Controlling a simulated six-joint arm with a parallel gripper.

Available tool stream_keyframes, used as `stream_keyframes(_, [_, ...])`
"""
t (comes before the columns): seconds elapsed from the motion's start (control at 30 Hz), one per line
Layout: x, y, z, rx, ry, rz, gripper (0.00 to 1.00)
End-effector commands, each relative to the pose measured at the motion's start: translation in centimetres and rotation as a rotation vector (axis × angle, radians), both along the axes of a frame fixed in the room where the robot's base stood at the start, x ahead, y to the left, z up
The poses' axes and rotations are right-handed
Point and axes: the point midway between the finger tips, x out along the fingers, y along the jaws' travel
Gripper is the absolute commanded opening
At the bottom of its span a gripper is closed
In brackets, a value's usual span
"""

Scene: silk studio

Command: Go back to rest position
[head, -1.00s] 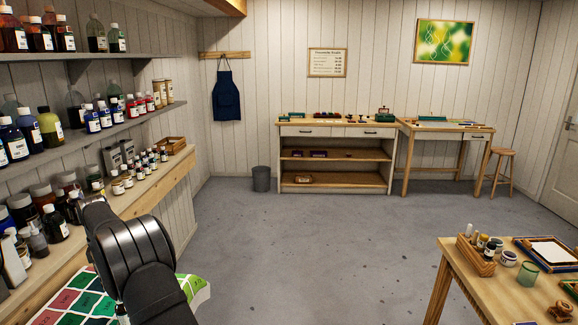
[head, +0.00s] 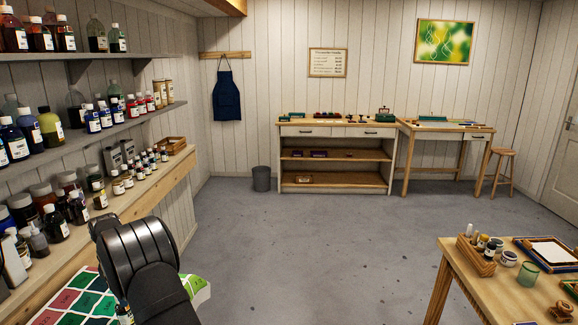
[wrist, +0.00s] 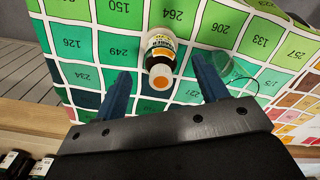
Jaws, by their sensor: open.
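My gripper (wrist: 165,90) shows in the wrist view with its two blue fingers spread apart. A small bottle (wrist: 160,58) with a white and orange label and an orange-centred cap lies or stands on the numbered colour chart (wrist: 205,18), just beyond and between the fingertips. I see no finger touching it. In the head view, my black arm covers the lower left and hides the gripper; part of the colour chart (head: 195,287) shows beside it.
Shelves (head: 60,150) crowded with bottles run along the left wall, close to my arm. A wooden table (head: 475,280) with jars and a tray stands at lower right. The grey floor (head: 310,240) between is clear. A clear round glass piece (wrist: 222,66) lies by the right finger.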

Motion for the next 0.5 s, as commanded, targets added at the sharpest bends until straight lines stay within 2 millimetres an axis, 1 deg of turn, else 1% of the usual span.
stream_keyframes(0.03, [0.3, -1.0, 0.8, 0.002, -0.002, -0.004, 0.66])
stream_keyframes(0.1, [0.7, -2.2, 1.5, 0.002, -0.002, -0.004, 0.66])
stream_keyframes(0.5, [2.4, -8.8, 5.5, 0.002, -0.002, -0.004, 0.66])
